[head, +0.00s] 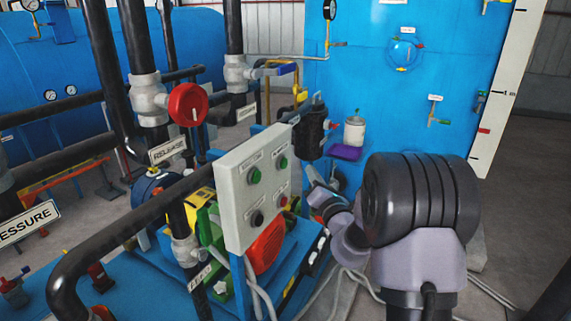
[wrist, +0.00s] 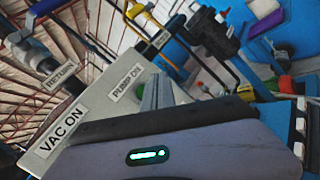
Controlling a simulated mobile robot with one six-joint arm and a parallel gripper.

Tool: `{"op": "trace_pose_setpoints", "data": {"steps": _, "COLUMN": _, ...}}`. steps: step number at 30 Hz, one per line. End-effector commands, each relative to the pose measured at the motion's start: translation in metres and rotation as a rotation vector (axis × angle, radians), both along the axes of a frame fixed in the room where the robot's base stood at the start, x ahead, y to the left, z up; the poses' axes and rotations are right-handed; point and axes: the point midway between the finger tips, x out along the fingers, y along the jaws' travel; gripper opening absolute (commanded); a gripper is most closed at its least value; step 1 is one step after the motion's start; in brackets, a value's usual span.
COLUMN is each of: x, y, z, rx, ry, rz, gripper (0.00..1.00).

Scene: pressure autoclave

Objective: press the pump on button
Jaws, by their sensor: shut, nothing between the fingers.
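The light grey control box (head: 240,205) stands left of my arm in the head view. On its face, the upper right green button (head: 283,162) appears to be the pump on button. In the wrist view my gripper (wrist: 156,88) is shut and empty. Contact with the button cannot be told.
The box also carries another green button (head: 254,176), a black button (head: 257,219) and a red button (head: 282,200). A red valve wheel (head: 187,104) and black pipes stand to its left. A blue tank wall (head: 380,85) rises behind. Open floor lies to the right.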

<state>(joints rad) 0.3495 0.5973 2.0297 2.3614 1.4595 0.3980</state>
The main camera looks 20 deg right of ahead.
Motion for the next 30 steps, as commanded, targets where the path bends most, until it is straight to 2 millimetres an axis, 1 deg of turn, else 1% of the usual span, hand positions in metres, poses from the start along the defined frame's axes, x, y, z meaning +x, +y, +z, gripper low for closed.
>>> {"op": "trace_pose_setpoints", "data": {"steps": 4, "x": 0.015, "y": 0.016, "z": 0.001, "rx": 0.001, "ry": 0.0, "rz": 0.003, "gripper": 0.0}}
{"op": "trace_pose_setpoints", "data": {"steps": 9, "x": 0.028, "y": 0.028, "z": 0.002, "rx": 0.001, "ry": -0.001, "rz": 0.001, "gripper": 0.0}}
{"op": "trace_pose_setpoints", "data": {"steps": 12, "x": 0.032, "y": 0.031, "z": 0.001, "rx": 0.001, "ry": 0.0, "rz": 0.0, "gripper": 0.0}}
{"op": "trace_pose_setpoints", "data": {"steps": 30, "x": 0.033, "y": 0.033, "z": 0.0, "rx": 0.001, "ry": 0.0, "rz": 0.0, "gripper": 0.0}}
